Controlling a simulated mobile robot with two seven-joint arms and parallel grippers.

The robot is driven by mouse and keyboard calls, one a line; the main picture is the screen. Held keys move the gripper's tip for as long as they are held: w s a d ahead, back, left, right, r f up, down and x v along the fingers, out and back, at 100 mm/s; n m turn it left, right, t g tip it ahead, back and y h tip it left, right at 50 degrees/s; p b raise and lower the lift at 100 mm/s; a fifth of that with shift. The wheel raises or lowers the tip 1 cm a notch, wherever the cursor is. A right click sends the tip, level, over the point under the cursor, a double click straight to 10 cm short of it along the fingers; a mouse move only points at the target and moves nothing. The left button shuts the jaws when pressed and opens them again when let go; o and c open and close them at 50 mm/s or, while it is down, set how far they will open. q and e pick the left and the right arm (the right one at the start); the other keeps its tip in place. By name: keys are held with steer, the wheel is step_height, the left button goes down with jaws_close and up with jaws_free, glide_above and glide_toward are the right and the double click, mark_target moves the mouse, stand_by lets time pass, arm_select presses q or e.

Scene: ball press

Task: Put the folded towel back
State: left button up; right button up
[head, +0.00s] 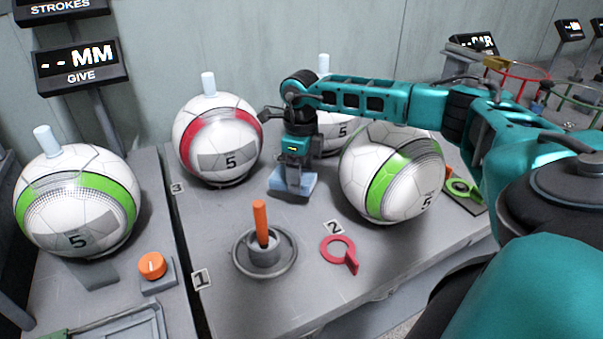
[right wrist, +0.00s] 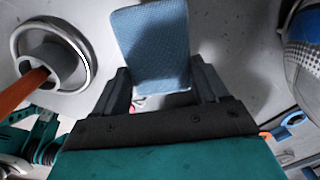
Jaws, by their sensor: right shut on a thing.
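The folded towel is a small light blue cloth pad (head: 307,184) at the middle of the grey table in the head view. My right gripper (head: 292,176) points down and is shut on the towel. In the right wrist view the towel (right wrist: 151,45) sticks out beyond the fingers of the right gripper (right wrist: 163,88). The towel is at or just above the table top; I cannot tell whether it touches. My left gripper is out of view.
A green-striped ball (head: 385,185) stands close right of the gripper, a red-striped ball (head: 218,125) to the left. Another green-striped ball (head: 75,215) stands far left.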

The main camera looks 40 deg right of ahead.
step_height(320, 180, down, 4)
steer(key=b, duration=0.3)
steer(key=shift+f+b, duration=0.25)
steer(key=shift+b, duration=0.1)
steer(key=shift+r, duration=0.1)
steer(key=o, duration=1)
steer(key=shift+o, duration=0.2)
step_height(320, 180, up, 12)
steer(key=p, duration=0.3)
steer(key=shift+s, duration=0.1)
steer(key=shift+r, duration=0.15)
